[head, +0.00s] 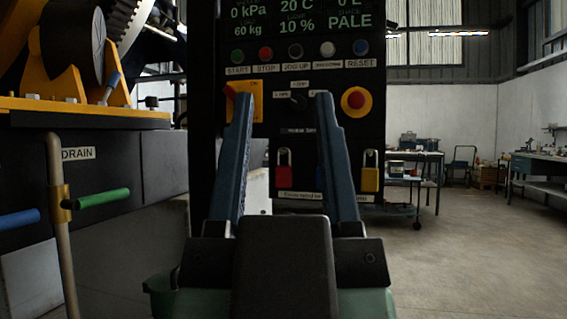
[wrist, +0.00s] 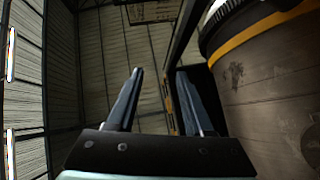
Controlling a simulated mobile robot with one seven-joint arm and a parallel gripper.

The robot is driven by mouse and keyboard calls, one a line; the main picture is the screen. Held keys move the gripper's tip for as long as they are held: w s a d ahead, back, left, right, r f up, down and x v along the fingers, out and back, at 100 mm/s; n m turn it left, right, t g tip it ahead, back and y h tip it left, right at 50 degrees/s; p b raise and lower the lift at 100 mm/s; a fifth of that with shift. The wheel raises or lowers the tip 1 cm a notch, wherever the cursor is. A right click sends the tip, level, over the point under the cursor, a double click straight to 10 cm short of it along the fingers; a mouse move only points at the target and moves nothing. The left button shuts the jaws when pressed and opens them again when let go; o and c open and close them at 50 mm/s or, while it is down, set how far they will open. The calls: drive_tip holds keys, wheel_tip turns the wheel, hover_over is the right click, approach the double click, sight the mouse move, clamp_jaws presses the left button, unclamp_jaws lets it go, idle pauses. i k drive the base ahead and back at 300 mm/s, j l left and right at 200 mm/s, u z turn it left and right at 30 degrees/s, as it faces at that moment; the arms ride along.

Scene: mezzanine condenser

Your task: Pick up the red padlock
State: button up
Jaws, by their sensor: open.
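The red padlock (head: 284,176) hangs low on the dark control panel (head: 330,135) in the head view, with its pale shackle upright. It shows between the two blue fingers of my gripper (head: 280,97), which stand apart with nothing between them. The fingertips reach above the padlock in the picture; how far they are from the panel I cannot tell. A yellow padlock (head: 370,178) hangs to the right of the red one, just past the right finger. In the wrist view my gripper (wrist: 158,72) is also open and empty, and neither padlock shows there.
The panel has a red rotary switch (head: 243,101), a red emergency button (head: 356,100) and a row of push buttons. At left are a pipe with a green-handled valve (head: 103,198) and a large machine. Benches (head: 412,165) stand behind; the floor (head: 480,250) at right is clear.

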sight(284, 172)
drive_tip(key=i+l+u, duration=0.2)
drive_tip(key=i, duration=0.25)
drive_tip(key=i+l+u, duration=0.2)
drive_tip(key=i, duration=0.25)
drive_tip(key=i+l+u, duration=0.25)
drive_tip(key=i, duration=0.2)
drive_tip(key=j, duration=0.1)
